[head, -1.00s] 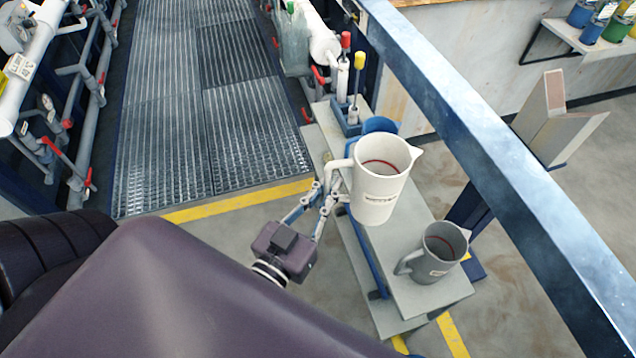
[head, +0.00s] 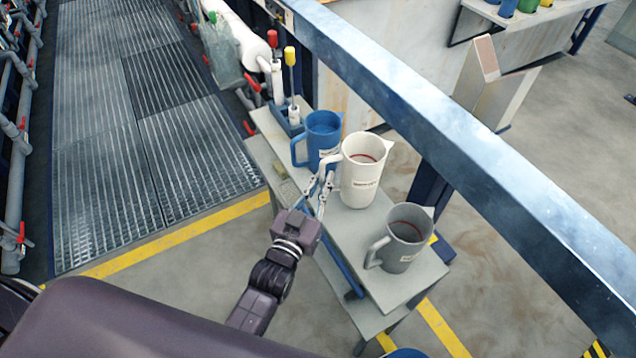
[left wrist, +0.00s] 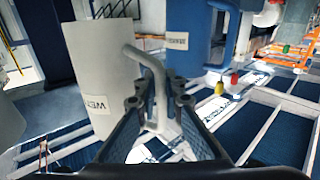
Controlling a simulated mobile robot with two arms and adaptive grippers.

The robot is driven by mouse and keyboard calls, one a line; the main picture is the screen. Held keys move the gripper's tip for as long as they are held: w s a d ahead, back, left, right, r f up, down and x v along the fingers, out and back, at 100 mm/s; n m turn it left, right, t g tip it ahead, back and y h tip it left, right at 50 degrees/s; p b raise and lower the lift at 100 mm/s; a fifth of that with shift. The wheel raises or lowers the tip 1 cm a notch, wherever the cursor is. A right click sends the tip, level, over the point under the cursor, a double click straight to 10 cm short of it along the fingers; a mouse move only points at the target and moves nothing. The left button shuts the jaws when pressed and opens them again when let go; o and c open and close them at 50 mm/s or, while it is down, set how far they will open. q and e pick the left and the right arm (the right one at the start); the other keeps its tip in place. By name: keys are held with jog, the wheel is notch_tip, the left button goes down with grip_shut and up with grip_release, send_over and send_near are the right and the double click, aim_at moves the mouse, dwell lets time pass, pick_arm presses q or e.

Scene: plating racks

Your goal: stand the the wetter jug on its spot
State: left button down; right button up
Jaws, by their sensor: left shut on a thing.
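The wetter jug (head: 360,185) is the white one with a red line inside. Its label, starting "WET", shows in the left wrist view (left wrist: 88,75). My left gripper (head: 324,188) is shut on its handle, which passes between the fingers in the left wrist view. The jug is upright over the grey bench top (head: 345,235), between a blue jug and a grey jug. I cannot tell whether its base touches the top. My right gripper is not in view.
The blue jug (head: 324,130) stands close behind the wetter jug, and the grey jug (head: 405,245) stands in front to the right. A blue holder with red- and yellow-topped tools (head: 290,118) is at the bench's far end. A blue rail (head: 440,135) runs along the right side.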

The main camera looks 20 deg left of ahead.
pick_arm(q)
jog(key=shift+r, duration=0.1)
notch_tip(320, 180, down, 5)
jog(key=b, duration=0.3)
jog(key=shift+r, duration=0.2)
jog(key=shift+f, duration=0.25)
jog(key=shift+f+b, duration=0.4)
jog(key=shift+f, duration=0.05)
jog(key=c, duration=2)
grip_release()
jog(key=shift+o, duration=0.2)
jog(key=shift+f, duration=0.1)
jog(key=shift+s, duration=0.1)
